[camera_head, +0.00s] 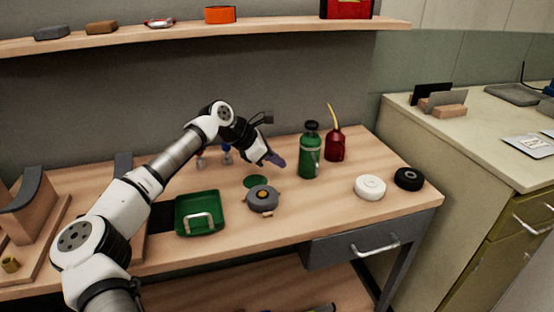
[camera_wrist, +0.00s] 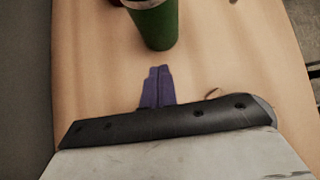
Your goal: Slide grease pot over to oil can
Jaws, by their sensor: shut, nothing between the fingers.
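The grey, round, lidded pot (camera_head: 263,198) with tan knobs, which looks like the grease pot, stands on the workbench right of the green tray. The red can with a yellow spout (camera_head: 335,146), which looks like the oil can, stands upright further back and right. My gripper (camera_head: 276,161) is shut and empty behind the pot, left of a green flask (camera_head: 309,156). In the wrist view, the purple fingers (camera_wrist: 157,87) are together over bare wood, with the green flask (camera_wrist: 154,24) ahead and apart from them.
A flat green disc (camera_head: 255,181) lies just behind the pot. A green tray (camera_head: 200,216) stands to its left. A white roll (camera_head: 370,187) and a black roll (camera_head: 408,179) lie at the right. Bare wood lies between pot and white roll.

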